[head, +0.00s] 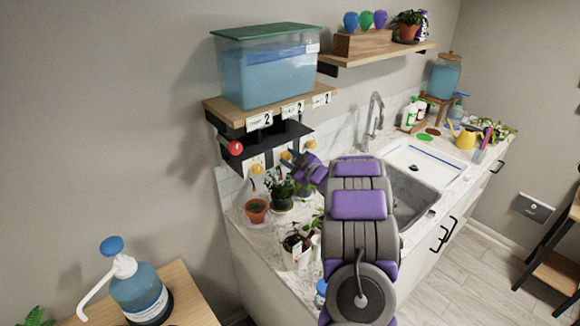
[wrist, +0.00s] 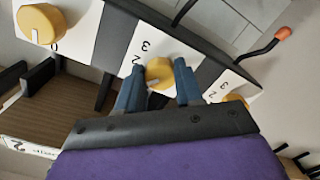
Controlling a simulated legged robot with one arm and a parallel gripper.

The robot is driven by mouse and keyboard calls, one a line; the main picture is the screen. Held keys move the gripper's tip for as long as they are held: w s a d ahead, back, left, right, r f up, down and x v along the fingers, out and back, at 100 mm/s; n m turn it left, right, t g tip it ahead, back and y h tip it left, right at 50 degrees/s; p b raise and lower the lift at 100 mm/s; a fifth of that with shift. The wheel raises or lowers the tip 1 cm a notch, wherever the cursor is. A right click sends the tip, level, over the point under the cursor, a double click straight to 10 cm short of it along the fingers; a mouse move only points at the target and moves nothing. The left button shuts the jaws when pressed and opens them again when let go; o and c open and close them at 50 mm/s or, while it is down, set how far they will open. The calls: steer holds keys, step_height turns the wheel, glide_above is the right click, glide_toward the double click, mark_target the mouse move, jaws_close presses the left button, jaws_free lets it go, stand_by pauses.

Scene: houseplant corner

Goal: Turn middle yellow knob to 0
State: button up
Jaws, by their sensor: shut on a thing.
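In the head view my gripper (head: 291,157) reaches the middle knob (head: 285,155) under the shelf. Another yellow knob (wrist: 41,25) is at the left of the wrist view, with a 0 on its plate. A third (wrist: 236,99) is partly hidden at the right.
A wooden shelf (head: 215,105) above the knobs carries a blue water tank (head: 265,75) and number cards. A red ball-ended lever (head: 235,148) is left of the knobs. Potted plants (head: 256,208) stand below on the counter. A sink (head: 405,190) is at the right.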

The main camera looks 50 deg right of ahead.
steer(key=n+b, duration=0.8)
steer(key=shift+s+f+h, duration=0.1)
steer(key=shift+f+h, duration=0.2)
steer(key=shift+f, duration=0.1)
steer(key=shift+b, duration=0.4)
steer(key=o, duration=1)
steer(key=shift+r, duration=0.2)
steer(key=shift+o, duration=0.2)
steer(key=shift+s+r, duration=0.1)
steer(key=shift+s, duration=0.35)
steer(key=s+a+p, duration=0.2)
steer(key=s+p, duration=0.1)
steer(key=s, duration=1.3)
steer(key=shift+r+p, duration=0.15)
steer(key=shift+p, duration=0.15)
